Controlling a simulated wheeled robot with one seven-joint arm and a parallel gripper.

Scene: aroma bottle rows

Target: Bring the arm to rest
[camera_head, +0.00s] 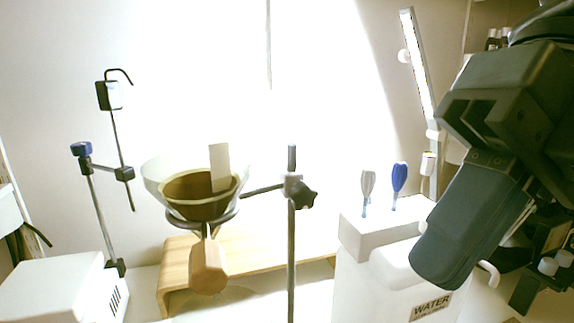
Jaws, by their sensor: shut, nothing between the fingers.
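My arm (474,215) fills the right side of the head view, dark and folded, with one thick link slanting down and left in front of the white container. I cannot make out my gripper or its fingers in this view. The arm hides part of what stands behind it on the right.
A WATER-labelled white container (376,283) stands near the arm, with a grey-white tool (367,186) and a blue tool (399,178) above it. A funnel (152,180) hangs at a stand (291,245) over a wooden bench (261,254). A white box (60,290) is lower left.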

